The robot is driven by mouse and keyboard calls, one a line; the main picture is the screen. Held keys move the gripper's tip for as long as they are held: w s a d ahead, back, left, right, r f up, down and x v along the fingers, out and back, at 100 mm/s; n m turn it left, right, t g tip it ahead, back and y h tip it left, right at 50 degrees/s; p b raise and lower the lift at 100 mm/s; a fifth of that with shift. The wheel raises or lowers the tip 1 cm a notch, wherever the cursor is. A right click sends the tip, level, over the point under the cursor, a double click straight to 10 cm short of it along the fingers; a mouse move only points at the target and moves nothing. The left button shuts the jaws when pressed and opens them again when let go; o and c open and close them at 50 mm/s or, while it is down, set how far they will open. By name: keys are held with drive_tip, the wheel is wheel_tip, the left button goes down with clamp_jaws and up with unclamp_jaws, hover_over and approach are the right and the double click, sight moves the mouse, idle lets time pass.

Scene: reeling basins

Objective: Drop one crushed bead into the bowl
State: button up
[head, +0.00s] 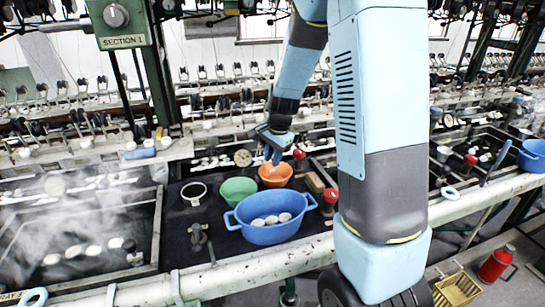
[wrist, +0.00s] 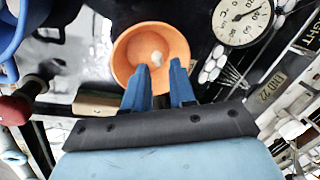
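The orange bowl (head: 284,179) stands on the dark bench top, right of a green bowl (head: 238,188). It fills the upper middle of the wrist view (wrist: 125,58). My gripper (head: 273,160) is above the orange bowl, pointing down. In the wrist view its two blue fingers (wrist: 159,66) are apart, with a clear gap between them. A small pale lump, maybe the bead (wrist: 157,57), shows against the bowl's inside just beyond the fingertips. I cannot tell whether it rests on the bowl's floor.
A blue two-handled basin (head: 258,233) holding several white oval pieces stands in front of the bowls. A red-knobbed valve (head: 331,196) and a brown block (head: 314,182) stand to the right. A round gauge (wrist: 232,30) is beside the bowl. Steam rises over the left trough.

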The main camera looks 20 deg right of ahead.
drive_tip(key=o, duration=0.3)
drive_tip(key=r, duration=0.4)
drive_tip(key=s+d+r, duration=0.1)
drive_tip(key=r, duration=0.4)
drive_tip(key=s+r, duration=0.1)
drive_tip(key=r, duration=0.3)
drive_tip(key=shift+s+d+r, duration=0.15)
drive_tip(key=shift+d+r, duration=0.05)
drive_tip(key=shift+r, duration=0.1)
drive_tip(key=s+r+n+t, duration=0.1)
drive_tip(key=s+n, duration=0.3)
drive_tip(key=s, duration=0.4)
drive_tip(key=s+a+r+n+t, duration=0.1)
drive_tip(key=s+r+n, duration=0.3)
drive_tip(key=s, duration=0.5)
drive_tip(key=s+r+n+t+h, duration=0.1)
drive_tip(key=s+r+n, duration=0.2)
drive_tip(key=s, duration=0.5)
drive_tip(key=shift+s+a+r+n+t, duration=0.2)
drive_tip(key=shift+n+t, duration=0.1)
drive_tip(key=shift+n, duration=0.2)
